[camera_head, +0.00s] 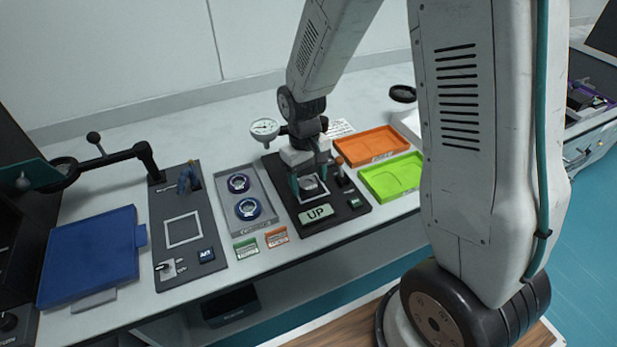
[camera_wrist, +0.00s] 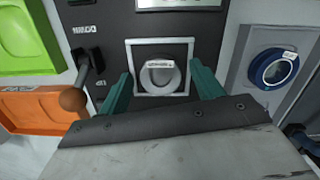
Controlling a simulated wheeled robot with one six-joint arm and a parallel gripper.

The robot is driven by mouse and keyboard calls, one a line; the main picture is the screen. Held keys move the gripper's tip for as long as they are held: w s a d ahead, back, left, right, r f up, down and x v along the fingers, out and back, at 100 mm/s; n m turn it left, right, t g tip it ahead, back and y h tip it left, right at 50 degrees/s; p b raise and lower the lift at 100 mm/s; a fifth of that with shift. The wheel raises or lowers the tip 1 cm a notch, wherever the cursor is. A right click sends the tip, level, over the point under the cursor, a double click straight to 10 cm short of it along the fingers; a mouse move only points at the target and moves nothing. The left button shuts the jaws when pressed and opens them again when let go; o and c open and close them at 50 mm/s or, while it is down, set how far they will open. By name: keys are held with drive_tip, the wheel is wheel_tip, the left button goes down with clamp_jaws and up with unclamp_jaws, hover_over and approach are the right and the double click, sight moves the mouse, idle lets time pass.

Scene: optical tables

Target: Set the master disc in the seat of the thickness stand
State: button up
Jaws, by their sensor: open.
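The thickness stand (camera_head: 337,211) is a black base with a dial gauge (camera_head: 265,129) and a lit "UP" panel (camera_head: 318,213). Its seat is outlined by a white square frame (camera_wrist: 160,41). A grey round disc with a white label, apparently the master disc (camera_wrist: 158,78), lies inside this frame; it also shows in the head view (camera_head: 310,184). My gripper (camera_head: 309,178) is over the seat, its teal fingers open on either side of the disc in the wrist view (camera_wrist: 162,86). I cannot tell whether the fingers touch it.
A grey tray (camera_head: 235,190) with two blue-rimmed rings stands left of the stand. Orange (camera_head: 371,146) and green (camera_head: 392,177) trays lie to its right. A ball-topped lever (camera_wrist: 74,98) stands close to my gripper. A second black stand (camera_head: 184,205) and blue tray (camera_head: 90,255) are farther left.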

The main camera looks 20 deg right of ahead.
sight(305, 179)
drive_tip(key=shift+r, duration=0.1)
wheel_tip(305, 179, up, 12)
drive_tip(key=w, duration=0.2)
drive_tip(key=s+d+r+m+t, duration=0.1)
drive_tip(key=s+r, duration=0.5)
drive_tip(key=s, duration=0.6)
drive_tip(key=s+d+r+m+t, duration=0.1)
drive_tip(key=s+r, duration=0.5)
drive_tip(key=s, duration=0.6)
drive_tip(key=shift+s+d+t, duration=0.15)
drive_tip(key=shift+d+t, duration=0.15)
drive_tip(key=shift+d, duration=0.25)
